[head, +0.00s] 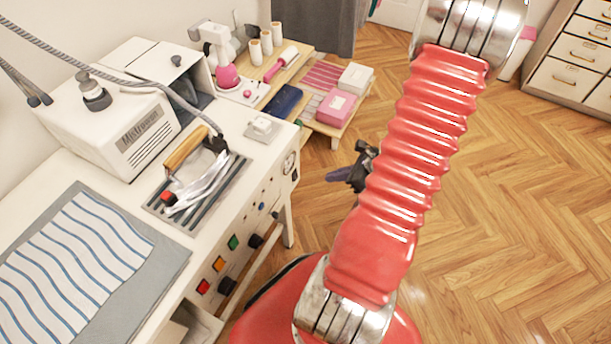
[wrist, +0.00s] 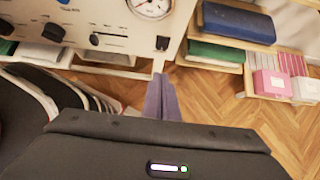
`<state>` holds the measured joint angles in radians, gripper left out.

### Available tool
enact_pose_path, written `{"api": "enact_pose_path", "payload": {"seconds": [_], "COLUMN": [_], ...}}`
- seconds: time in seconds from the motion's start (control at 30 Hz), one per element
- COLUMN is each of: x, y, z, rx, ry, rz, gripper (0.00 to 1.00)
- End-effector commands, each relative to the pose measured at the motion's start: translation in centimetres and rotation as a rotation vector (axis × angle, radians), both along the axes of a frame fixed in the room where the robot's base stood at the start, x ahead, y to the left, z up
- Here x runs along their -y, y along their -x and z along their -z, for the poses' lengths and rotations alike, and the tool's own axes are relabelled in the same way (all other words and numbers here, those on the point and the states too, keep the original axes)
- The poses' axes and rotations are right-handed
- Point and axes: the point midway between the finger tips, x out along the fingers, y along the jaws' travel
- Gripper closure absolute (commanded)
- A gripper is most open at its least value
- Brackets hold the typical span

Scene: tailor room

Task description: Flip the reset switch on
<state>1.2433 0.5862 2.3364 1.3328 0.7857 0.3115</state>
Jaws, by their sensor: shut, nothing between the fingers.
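The white control panel on the front of the ironing station (head: 240,255) carries buttons, knobs and a gauge. In the wrist view, a small dark switch (wrist: 162,43) sits at the panel's lower right corner. No label is readable, so I cannot tell for certain that it is the reset switch, nor its position. My gripper (wrist: 160,80) is shut and empty, its purple fingers pointing toward the panel's lower edge, below that switch in the picture. In the head view, my gripper (head: 330,177) is to the right of the panel; my red arm partly hides the wrist.
A round gauge (wrist: 151,6) and a black slider (wrist: 95,39) are on the panel. An iron (head: 200,165) rests on the tabletop. A low wooden shelf with a pink box (head: 335,106) stands behind. The wooden floor at right is clear.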

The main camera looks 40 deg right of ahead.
Motion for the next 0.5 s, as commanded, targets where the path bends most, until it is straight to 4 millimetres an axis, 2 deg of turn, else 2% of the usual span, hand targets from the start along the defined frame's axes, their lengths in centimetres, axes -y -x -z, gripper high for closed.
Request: {"api": "enact_pose_path", "payload": {"seconds": [0.5], "x": [-1.7], "y": [-4.3], "z": [4.9], "rx": [-0.002], "ry": [-0.002], "rz": [-0.004], "gripper": [1.00]}}
